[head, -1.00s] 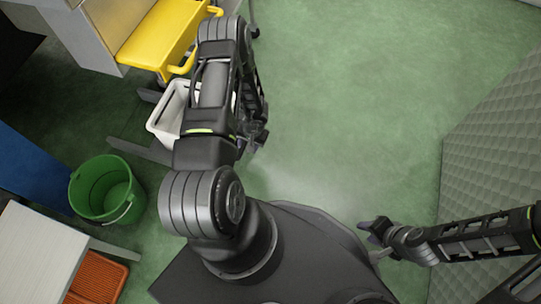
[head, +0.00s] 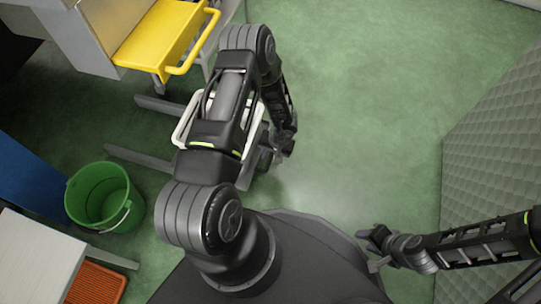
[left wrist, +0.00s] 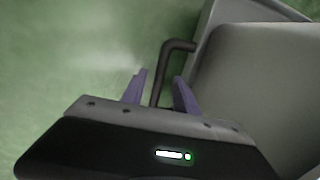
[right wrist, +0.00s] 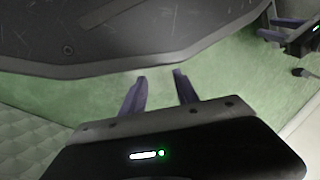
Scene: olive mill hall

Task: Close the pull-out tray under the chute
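A white-rimmed tray (head: 183,132) stands low beside the grey and yellow machine, partly hidden by my left arm. I take it for the pull-out tray. A yellow part (head: 158,38) with a yellow handle bar juts from the machine above it. My left gripper (head: 277,155) is right of the tray. In the left wrist view the left gripper (left wrist: 160,78) has its fingers apart, with a dark bent bar (left wrist: 161,75) between them. A pale grey body (left wrist: 260,85) fills the right there. My right gripper (right wrist: 160,78) is open and empty over the floor.
A green bucket (head: 100,195) stands at the left, near a pale table (head: 35,255) and an orange crate (head: 97,283). Grey floor legs (head: 150,165) run below the machine. A quilted grey block (head: 495,150) stands at the right. Green floor between is clear.

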